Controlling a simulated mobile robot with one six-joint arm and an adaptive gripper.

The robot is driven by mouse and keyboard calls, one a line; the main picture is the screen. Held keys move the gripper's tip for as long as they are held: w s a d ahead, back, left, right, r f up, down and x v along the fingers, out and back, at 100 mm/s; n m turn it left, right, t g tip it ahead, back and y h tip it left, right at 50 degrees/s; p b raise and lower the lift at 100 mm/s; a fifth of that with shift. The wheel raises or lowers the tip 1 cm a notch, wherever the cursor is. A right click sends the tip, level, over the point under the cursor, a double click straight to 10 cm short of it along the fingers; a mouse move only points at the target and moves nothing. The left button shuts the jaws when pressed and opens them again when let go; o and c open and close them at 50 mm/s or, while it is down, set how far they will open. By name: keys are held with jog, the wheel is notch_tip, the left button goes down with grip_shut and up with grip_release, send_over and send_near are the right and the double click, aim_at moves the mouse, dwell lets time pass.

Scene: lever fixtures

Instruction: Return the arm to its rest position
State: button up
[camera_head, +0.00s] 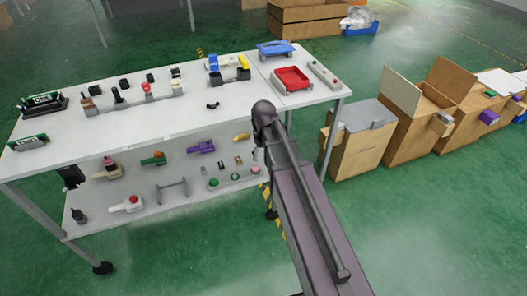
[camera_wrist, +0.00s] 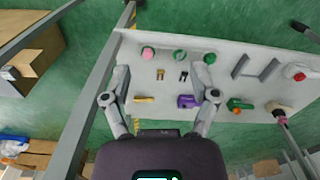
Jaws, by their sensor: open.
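My gripper (camera_wrist: 160,76) is open in the wrist view, its two grey fingers spread wide apart with nothing between them. It faces the white lower panel (camera_wrist: 225,62) of the lever fixtures, seen upside down, and touching cannot be seen. A purple lever (camera_wrist: 187,101) and a yellow-orange handle (camera_wrist: 143,99) show between and beside the fingers. In the head view my arm reaches up to the table's front edge; its fingers are hidden behind its links. The same panel (camera_head: 140,220) stands below the white tabletop (camera_head: 190,118), with the purple lever (camera_head: 201,147) near my arm.
Several levers and switches stand on the tabletop, with a red tray (camera_head: 291,79) and a blue tray (camera_head: 275,48) at its right. A table leg (camera_head: 329,139) stands right of my arm. Cardboard boxes (camera_head: 360,150) stand farther right. The green floor (camera_head: 440,230) at lower right is clear.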

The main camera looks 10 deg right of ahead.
dwell(0.4)
jog(key=s+m, duration=0.3)
jog(key=s, duration=0.8)
notch_tip(320, 180, up, 19)
jog(key=p, duration=1.8)
jog(key=shift+w+f+p, duration=0.15)
jog(key=shift+w+p, duration=0.15)
